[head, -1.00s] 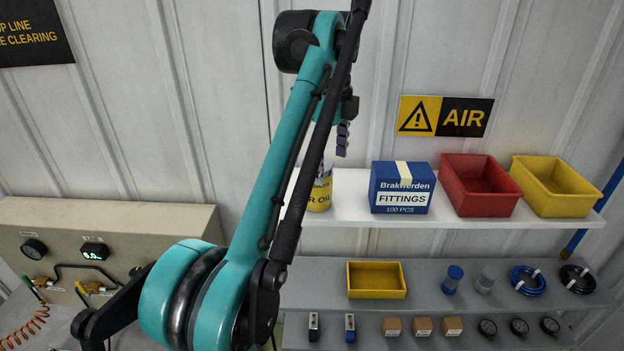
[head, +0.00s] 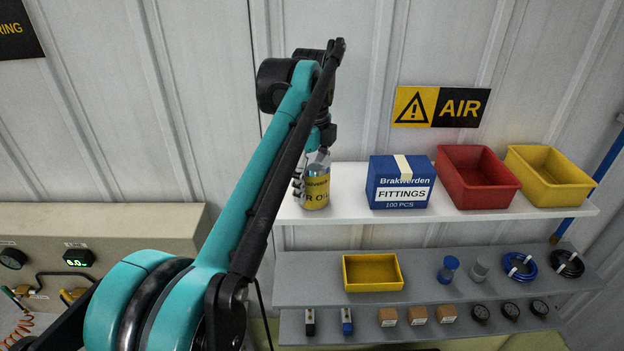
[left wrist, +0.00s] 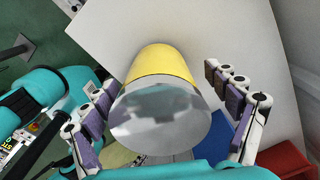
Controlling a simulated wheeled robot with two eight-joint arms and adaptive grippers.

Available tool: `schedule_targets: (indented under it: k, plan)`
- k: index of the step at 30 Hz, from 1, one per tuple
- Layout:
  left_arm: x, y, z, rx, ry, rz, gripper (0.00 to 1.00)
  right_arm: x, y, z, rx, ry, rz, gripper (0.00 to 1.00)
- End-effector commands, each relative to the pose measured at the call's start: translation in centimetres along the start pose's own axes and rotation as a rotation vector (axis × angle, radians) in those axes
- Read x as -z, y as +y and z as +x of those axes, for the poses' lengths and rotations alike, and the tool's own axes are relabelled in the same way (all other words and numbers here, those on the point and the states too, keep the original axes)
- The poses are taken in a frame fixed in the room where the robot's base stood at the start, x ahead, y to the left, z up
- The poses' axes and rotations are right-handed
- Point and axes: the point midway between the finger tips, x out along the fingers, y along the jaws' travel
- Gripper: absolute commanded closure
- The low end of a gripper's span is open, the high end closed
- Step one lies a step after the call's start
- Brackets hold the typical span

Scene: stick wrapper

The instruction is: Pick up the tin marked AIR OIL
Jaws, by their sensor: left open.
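The AIR OIL tin (head: 316,187) is a yellow cylinder with a silver top, upright at the left end of the white upper shelf. Its label is partly hidden by my left arm in the head view. In the left wrist view the tin (left wrist: 160,100) stands between the two fingers of my left gripper (left wrist: 165,105), silver lid towards the camera. The fingers are open, with a gap to the tin clearly visible on the right side. In the head view the left gripper (head: 309,172) is at the tin's upper part, mostly hidden. My right gripper is not in view.
On the white shelf (head: 350,208), right of the tin, stand a blue FITTINGS box (head: 401,182), a red bin (head: 477,180) and a yellow bin (head: 549,176). A grey lower shelf (head: 425,282) holds a yellow tray (head: 373,272) and small parts. The wall is behind.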

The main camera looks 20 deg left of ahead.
Motion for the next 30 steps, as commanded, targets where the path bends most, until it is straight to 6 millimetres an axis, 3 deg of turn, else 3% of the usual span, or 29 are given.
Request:
schedule_targets:
  k: [4, 12, 23, 30]
  plan:
    - [0.0, 0.0, 0.0, 0.0, 0.0, 0.0, 0.12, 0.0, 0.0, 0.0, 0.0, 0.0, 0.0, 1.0]
    - [0.0, 0.0, 0.0, 0.0, 0.0, 0.0, 0.83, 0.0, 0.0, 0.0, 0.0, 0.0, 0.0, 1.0]
    - [0.0, 0.0, -0.3, 0.0, 0.0, 0.0, 0.83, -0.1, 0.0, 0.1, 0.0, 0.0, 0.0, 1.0]
    - [0.0, -0.1, -2.8, 0.0, 0.0, 0.0, 0.83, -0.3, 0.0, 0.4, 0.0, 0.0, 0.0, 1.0]
